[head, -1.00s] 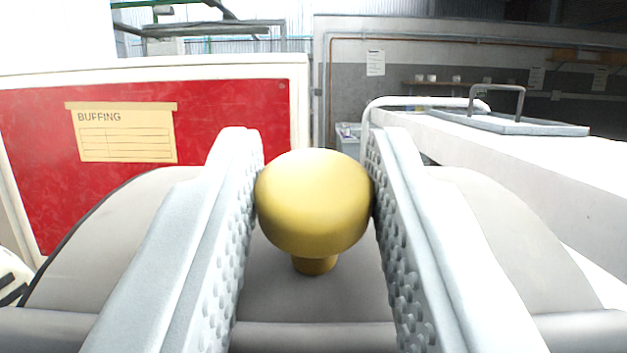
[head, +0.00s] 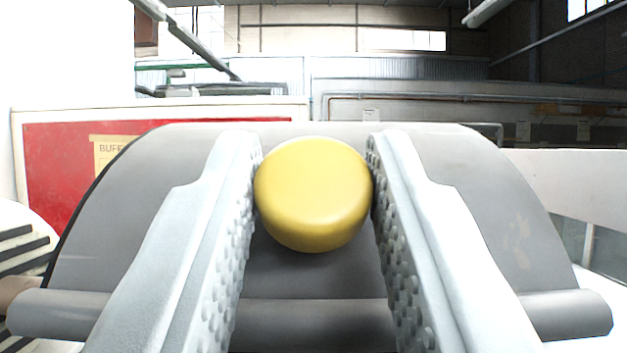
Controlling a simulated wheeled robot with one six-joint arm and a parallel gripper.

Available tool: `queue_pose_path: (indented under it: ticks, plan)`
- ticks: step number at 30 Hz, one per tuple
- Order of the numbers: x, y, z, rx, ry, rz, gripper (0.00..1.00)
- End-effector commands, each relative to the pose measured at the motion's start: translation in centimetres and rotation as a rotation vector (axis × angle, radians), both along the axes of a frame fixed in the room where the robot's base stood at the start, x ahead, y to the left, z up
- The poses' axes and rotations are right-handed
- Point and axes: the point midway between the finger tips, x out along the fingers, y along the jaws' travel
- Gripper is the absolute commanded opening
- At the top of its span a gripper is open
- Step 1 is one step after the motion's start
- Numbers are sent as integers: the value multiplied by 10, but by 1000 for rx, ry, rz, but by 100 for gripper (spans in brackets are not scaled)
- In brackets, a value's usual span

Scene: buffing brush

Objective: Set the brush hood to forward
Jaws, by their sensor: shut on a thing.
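The brush hood (head: 140,215) is a grey curved cover that fills the middle of the head view, with a round bar (head: 60,312) across its near edge. A yellow round knob (head: 313,195) stands on the hood. My gripper (head: 313,165) is shut on the knob, with one textured finger against each side. The knob's stem and the brush under the hood are hidden.
A red board (head: 62,165) with a buffing label (head: 108,155) stands behind the hood at left. A black-and-white striped thing (head: 20,245) is at the left edge. A white surface (head: 575,190) lies at right.

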Motion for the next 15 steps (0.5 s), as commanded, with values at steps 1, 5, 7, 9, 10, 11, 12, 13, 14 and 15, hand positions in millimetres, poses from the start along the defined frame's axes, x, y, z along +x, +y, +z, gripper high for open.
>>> queue_pose_path:
  ticks: [1,5,7,9,10,11,12,13,14,15]
  plan:
    - [1,0,-6,0,10,0,0]
    - [1,0,-6,0,11,0,0]
    - [1,0,-7,0,11,0,0]
    - [1,0,-7,0,12,0,0]
    - [1,0,-7,0,12,0,31]
    - [1,0,-7,0,11,0,36]
    - [1,0,-6,0,11,0,44]
    - [1,0,-6,0,10,0,49]
    - [1,0,-5,0,9,0,49]
    - [1,0,-5,0,9,0,49]
